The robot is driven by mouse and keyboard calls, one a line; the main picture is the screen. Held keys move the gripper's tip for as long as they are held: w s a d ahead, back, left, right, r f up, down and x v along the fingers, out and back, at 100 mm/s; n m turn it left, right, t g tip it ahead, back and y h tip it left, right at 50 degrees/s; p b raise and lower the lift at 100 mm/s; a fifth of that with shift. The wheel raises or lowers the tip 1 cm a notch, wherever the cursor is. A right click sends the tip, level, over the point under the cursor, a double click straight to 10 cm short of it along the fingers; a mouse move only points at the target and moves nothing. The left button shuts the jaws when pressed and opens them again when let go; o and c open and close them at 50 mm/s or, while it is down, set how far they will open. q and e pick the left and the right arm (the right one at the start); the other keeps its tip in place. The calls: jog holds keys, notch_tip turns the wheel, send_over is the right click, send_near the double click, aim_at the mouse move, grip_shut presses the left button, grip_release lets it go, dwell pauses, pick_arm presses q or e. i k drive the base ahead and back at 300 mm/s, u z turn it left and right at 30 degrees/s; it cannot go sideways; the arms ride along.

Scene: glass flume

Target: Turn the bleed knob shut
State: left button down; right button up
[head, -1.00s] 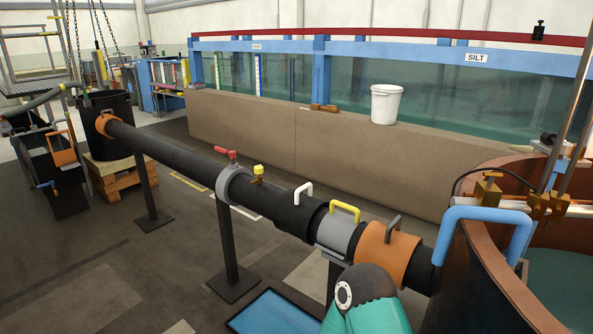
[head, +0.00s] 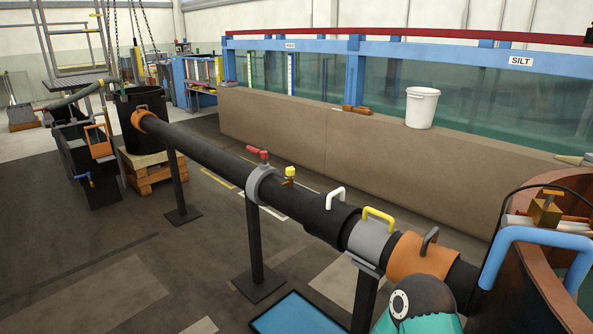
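A small yellow knob (head: 290,173) stands on top of the long black pipe (head: 205,143); it looks like the bleed knob. It sits just right of a grey collar (head: 262,187) that carries a red lever handle (head: 258,153). Nothing touches the knob. I cannot tell from its look how far it is turned. Neither of my grippers is in view; only a teal and dark part of my arm shows at the bottom right, well apart from the knob.
Right of the knob the pipe carries a white handle (head: 335,196), a yellow handle (head: 378,217) and an orange collar (head: 411,256). A white bucket (head: 421,107) stands on the brown ledge (head: 300,125). The floor left of the pipe is mostly clear.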

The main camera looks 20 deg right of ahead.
aim_at(290, 172)
jog(key=i, duration=1.55)
jog(key=u, duration=0.05)
